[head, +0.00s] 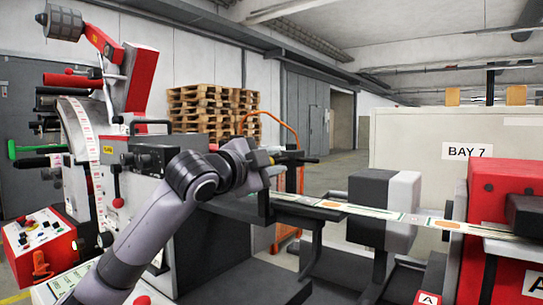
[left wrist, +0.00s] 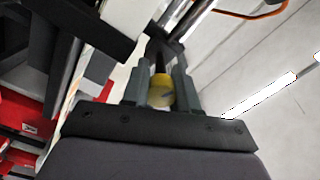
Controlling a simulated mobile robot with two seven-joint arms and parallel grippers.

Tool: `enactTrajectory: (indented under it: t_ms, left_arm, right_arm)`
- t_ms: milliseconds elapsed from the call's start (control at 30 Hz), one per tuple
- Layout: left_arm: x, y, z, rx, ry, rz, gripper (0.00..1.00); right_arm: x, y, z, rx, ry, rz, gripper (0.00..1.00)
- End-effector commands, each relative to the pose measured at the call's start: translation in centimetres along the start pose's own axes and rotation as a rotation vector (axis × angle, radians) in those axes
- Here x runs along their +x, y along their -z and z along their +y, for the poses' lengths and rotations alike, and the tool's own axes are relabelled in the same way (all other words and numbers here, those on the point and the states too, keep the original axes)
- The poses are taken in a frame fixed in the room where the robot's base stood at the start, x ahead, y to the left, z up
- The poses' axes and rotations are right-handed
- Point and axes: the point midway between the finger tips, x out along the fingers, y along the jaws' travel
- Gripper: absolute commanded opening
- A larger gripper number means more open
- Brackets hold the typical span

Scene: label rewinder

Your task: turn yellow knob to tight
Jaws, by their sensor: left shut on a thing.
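The yellow knob (left wrist: 160,91) shows in the left wrist view as a round yellow piece with a small dark mark on its face. It sits between the two fingers of my left gripper (left wrist: 161,88), which is shut on it. In the head view my left gripper (head: 297,158) is beside the rewinder (head: 140,190), above the dark bar at the strip's left end. The knob is hidden or too small to make out there. My right gripper is in neither view.
A label strip (head: 345,207) runs right to a red unit (head: 495,195), past a grey and black block (head: 385,205). A red control box (head: 40,240) with buttons stands at left. Pallets (head: 213,105) and an orange cart frame (head: 290,150) are behind. A BAY 7 panel (head: 420,135) stands back right.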

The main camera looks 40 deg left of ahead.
Motion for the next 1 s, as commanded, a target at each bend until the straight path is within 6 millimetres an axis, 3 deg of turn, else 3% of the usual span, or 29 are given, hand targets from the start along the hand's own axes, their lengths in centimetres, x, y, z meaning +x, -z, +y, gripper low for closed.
enactTrajectory:
  t_ms: [600,1000]
  left_arm:
    - [0.0,0.0,0.0,0.591,-0.005,-0.002,0.0]
    - [0.0,-0.1,0.2,0.956,-0.002,-0.001,0.0]
  right_arm:
    - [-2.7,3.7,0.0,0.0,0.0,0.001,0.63]
    - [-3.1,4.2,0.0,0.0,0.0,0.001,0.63]
